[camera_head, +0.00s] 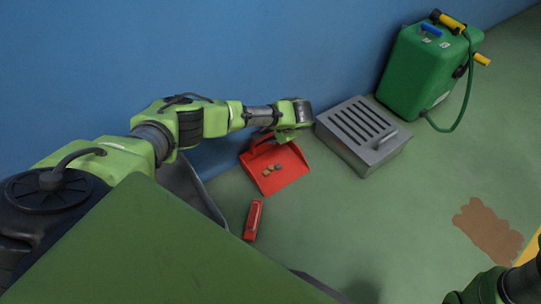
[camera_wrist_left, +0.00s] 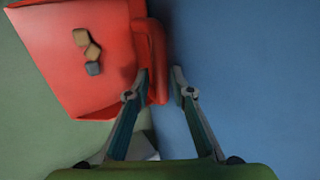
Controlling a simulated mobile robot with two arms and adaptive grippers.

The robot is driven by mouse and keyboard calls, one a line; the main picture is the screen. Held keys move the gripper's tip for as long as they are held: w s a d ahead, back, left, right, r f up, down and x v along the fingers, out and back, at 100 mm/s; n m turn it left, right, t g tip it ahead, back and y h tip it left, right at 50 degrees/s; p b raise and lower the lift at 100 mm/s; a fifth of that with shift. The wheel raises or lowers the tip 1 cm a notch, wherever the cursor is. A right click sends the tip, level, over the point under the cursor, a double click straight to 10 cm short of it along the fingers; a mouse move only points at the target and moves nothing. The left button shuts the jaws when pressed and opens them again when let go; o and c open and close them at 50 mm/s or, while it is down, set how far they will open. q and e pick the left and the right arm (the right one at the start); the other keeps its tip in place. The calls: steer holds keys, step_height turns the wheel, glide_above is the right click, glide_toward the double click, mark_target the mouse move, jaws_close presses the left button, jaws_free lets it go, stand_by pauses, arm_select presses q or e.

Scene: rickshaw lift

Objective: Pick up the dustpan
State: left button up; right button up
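The red dustpan (camera_head: 285,178) lies on the green floor by the blue wall, with several small blocks (camera_head: 272,170) in it. My left gripper (camera_head: 264,138) is over its handle end, partly hiding it. In the left wrist view the pan (camera_wrist_left: 80,50) fills the upper left. Its raised handle (camera_wrist_left: 157,60) lies between the two fingertips of the left gripper (camera_wrist_left: 160,78). The fingers are apart; the handle is close to the left finger, with a gap to the right one. Contact cannot be told. My right arm shows at the lower right corner, its fingers out of frame.
A grey slotted metal box (camera_head: 362,150) stands just right of the dustpan. A green tank (camera_head: 420,75) with a hose is by the wall. A small red object (camera_head: 253,220) lies below the pan. A brown patch (camera_head: 488,231) marks the right floor. The middle floor is clear.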

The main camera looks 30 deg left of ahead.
arm_select(q)
steer(key=shift+a, duration=0.1)
jaws_close()
steer(key=shift+r, duration=0.15)
